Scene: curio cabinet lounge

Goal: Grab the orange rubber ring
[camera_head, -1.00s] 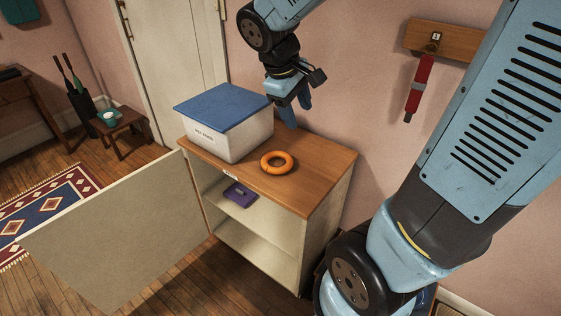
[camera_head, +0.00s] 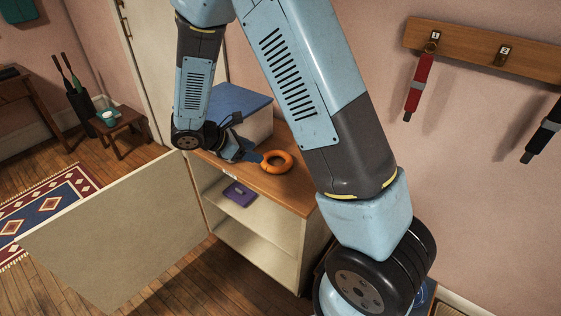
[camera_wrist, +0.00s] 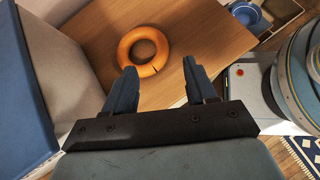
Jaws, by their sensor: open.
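The orange rubber ring (camera_head: 277,162) lies flat on the wooden top of the small cabinet (camera_head: 292,190). In the wrist view the ring (camera_wrist: 127,49) is just beyond my fingertips, apart from them. My gripper (camera_wrist: 157,68) is open and empty, with its two blue fingers pointing toward the ring. In the head view my gripper (camera_head: 250,153) is low over the cabinet top, left of the ring and close to it. My arm partly hides it there.
A white bin with a blue lid (camera_head: 236,99) stands on the cabinet top behind my gripper. The cabinet door (camera_head: 120,235) hangs open at the front left. A purple item (camera_head: 239,193) lies on the shelf inside.

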